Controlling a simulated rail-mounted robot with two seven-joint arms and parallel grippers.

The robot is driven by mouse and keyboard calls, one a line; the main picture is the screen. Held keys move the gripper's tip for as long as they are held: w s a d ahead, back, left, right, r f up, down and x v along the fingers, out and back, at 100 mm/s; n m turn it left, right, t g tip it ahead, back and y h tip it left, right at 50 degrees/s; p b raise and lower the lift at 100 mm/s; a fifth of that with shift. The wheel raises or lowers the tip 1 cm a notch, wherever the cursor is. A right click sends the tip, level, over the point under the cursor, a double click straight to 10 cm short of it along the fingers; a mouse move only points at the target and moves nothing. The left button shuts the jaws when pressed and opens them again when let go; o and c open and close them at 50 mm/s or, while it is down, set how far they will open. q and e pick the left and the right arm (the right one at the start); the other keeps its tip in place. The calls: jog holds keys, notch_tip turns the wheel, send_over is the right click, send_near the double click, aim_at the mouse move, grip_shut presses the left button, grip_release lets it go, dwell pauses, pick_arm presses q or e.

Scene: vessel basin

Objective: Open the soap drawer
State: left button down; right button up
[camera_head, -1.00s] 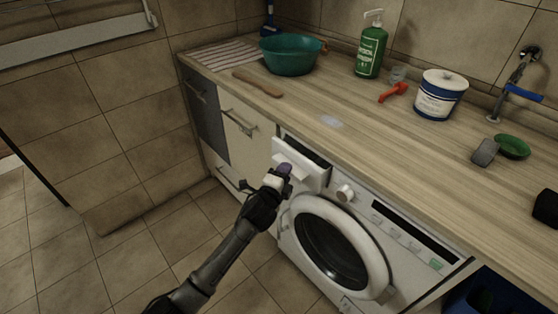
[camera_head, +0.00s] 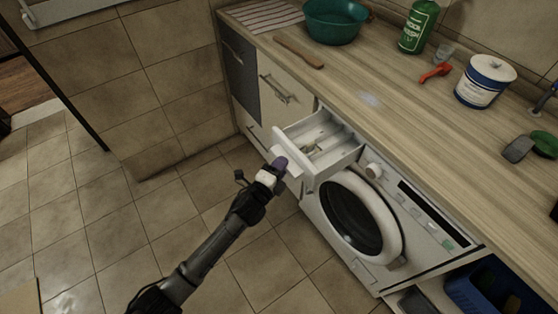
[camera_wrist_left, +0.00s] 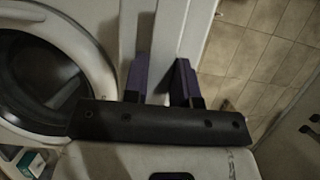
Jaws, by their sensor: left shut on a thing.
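The soap drawer (camera_head: 322,141) of the white washing machine (camera_head: 345,211) is pulled well out, and its compartments show from above. My left gripper (camera_head: 281,163) is shut on the drawer's white front, at its left part. In the left wrist view, the purple fingers of my left gripper (camera_wrist_left: 160,80) stand on either side of the pale drawer front (camera_wrist_left: 170,40). My right gripper is not in view.
The round machine door (camera_head: 362,217) is closed, to the right below the drawer. Cabinet fronts with handles (camera_head: 275,88) stand to the left. The wooden counter (camera_head: 400,110) runs above. The tiled floor (camera_head: 100,230) in front is clear.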

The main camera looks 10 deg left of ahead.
pick_arm(q)
jog(key=shift+a+f, duration=0.15)
jog(key=shift+f, duration=0.3)
jog(key=c, duration=1.2)
grip_release()
jog(key=shift+o, duration=0.9)
jog(key=shift+s+r, duration=0.1)
jog(key=shift+r, duration=0.1)
jog(key=shift+p+v, duration=1.05)
jog(key=shift+v, duration=5.85)
